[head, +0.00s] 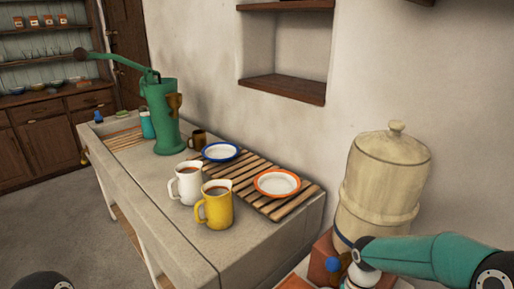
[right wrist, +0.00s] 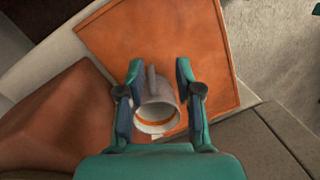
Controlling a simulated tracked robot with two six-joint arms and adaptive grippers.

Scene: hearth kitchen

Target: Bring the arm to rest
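My right gripper (right wrist: 158,72) is open in the right wrist view, with one finger on each side of a white mug (right wrist: 168,124) with an orange band. Gaps show between the fingers and the mug. The mug's handle points up the picture between the fingers. In the head view my right arm comes in at the lower right, and a white rounded thing (head: 363,276), likely the same mug, shows at its end. The fingertips are hard to make out there. My left gripper is not in view.
An orange board (right wrist: 160,40) lies below the mug. A cream crock (head: 385,185) stands close behind my right arm. The stone counter (head: 240,246) holds a white jug (head: 188,185), a yellow jug (head: 216,208), two plates on a slatted rack (head: 232,177) and a green pump (head: 162,115).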

